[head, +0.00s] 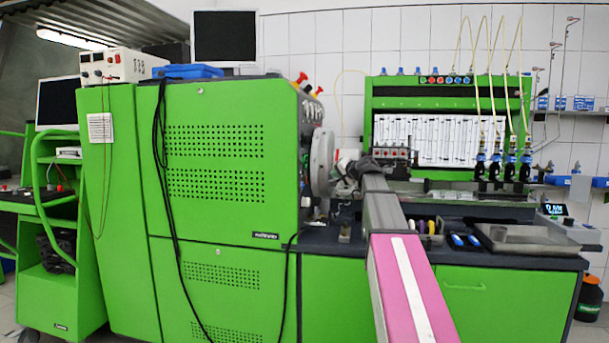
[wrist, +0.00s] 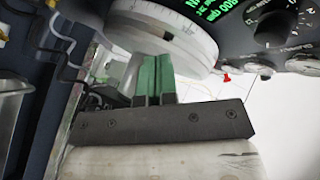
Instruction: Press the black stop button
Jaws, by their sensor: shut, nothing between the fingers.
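My gripper (wrist: 157,60) is shut and empty, its two green fingers side by side with their tips just in front of the rim of a pale round disc (wrist: 165,30). I cannot tell whether they touch it. A dark control panel with green lit text (wrist: 215,8) and a black knob (wrist: 272,28) shows at the upper right of the wrist view. I cannot pick out the black stop button for certain in either view. In the head view my gripper (head: 350,172) is small beside the disc (head: 321,160) at the green machine's right side.
The large green cabinet (head: 213,145) stands left of my arm. A dark worktop (head: 330,240) carries a metal tray (head: 525,238) at the right. A green rack with hoses (head: 450,101) stands behind. A small red part (wrist: 226,77) is right of my fingers.

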